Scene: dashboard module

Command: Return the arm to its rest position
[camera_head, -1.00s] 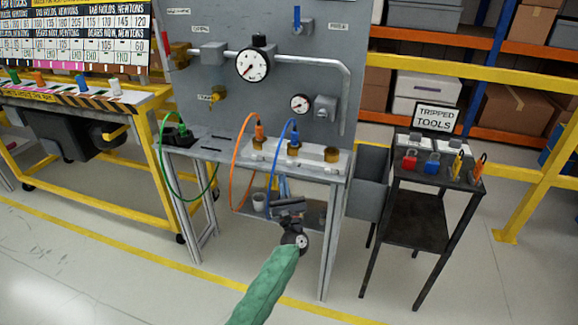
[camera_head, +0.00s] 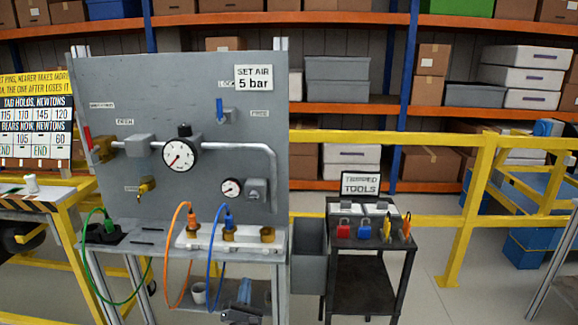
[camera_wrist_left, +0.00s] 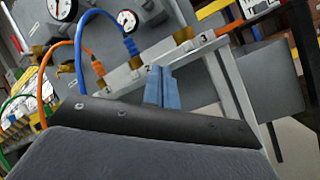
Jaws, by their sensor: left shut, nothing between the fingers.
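My left gripper (camera_head: 244,291) shows at the bottom edge of the head view, in front of the grey bench. Its blue-grey fingers are together and empty. Most of my left arm is below the frame. In the left wrist view the closed fingers (camera_wrist_left: 162,88) point toward the bench's front edge, with the dark gripper body below them. They look apart from the bench, though the exact gap cannot be told. My right gripper is not in view.
The bench (camera_head: 160,262) carries an upright gauge panel (camera_head: 120,85) and looping green, orange (camera_head: 170,255) and blue (camera_head: 212,262) hoses. A dark tool stand (camera_head: 365,270) with padlocks stands to the right. A yellow rail (camera_head: 440,220) runs behind.

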